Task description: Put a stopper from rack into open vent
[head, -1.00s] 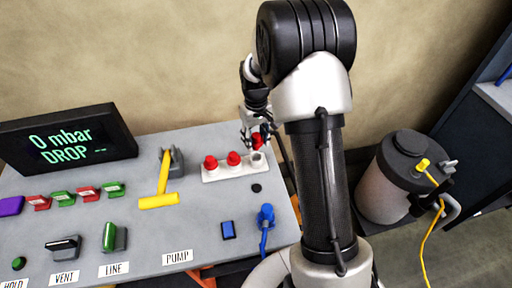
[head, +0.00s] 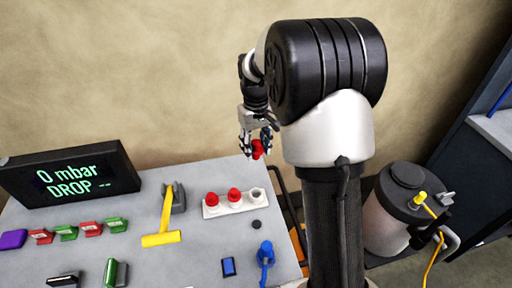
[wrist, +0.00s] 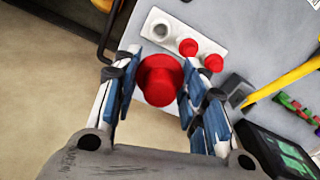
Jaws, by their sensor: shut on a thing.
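My gripper (head: 257,146) is shut on a red stopper (head: 258,149) and holds it raised above the back right of the grey panel. The wrist view shows the held stopper (wrist: 160,80) between the blue-padded fingers. The white rack (head: 235,204) sits on the panel with two red stoppers, the left one (head: 212,199) and the middle one (head: 235,195), in their seats. The rack's right seat (head: 257,193) is empty; it also shows in the wrist view (wrist: 160,28). I cannot make out an open vent in these frames.
A display (head: 70,176) reads "0 mbar DROP --". A yellow T-handle (head: 165,220), coloured tags, a blue switch (head: 228,267) and a blue plug (head: 266,253) are on the panel. A tank (head: 400,210) with yellow and grey fittings stands to the right.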

